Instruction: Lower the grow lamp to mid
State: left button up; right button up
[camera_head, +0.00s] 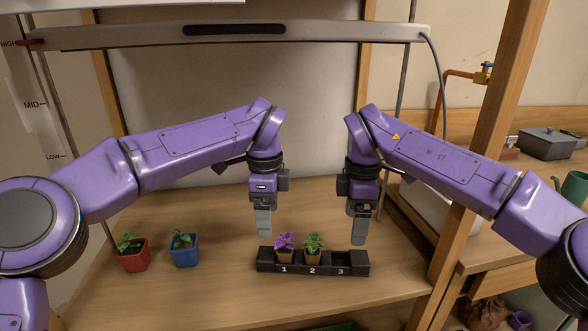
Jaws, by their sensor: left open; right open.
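The grow lamp (150,37) is a long grey bar with a dark slot in its middle, spanning the top of the view. Its left end, with a red pointer (31,42), is level with the HIGH mark. The scale (33,110) on the left reads HIGH, MID and LOW from top to bottom. My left gripper (264,234) points down, open and empty, above the left part of the black tray. My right gripper (359,240) points down, open and empty, above the tray's right end. Both are well below the lamp and apart from it.
A black numbered tray (327,269) holds a purple plant (284,247) at 1 and a green plant (313,247) at 2; slot 3 looks empty. A red pot (133,257) and blue pot (184,252) stand at left. A wooden post (485,150) rises at right.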

aim_at(149, 34)
jog(key=k, duration=0.95)
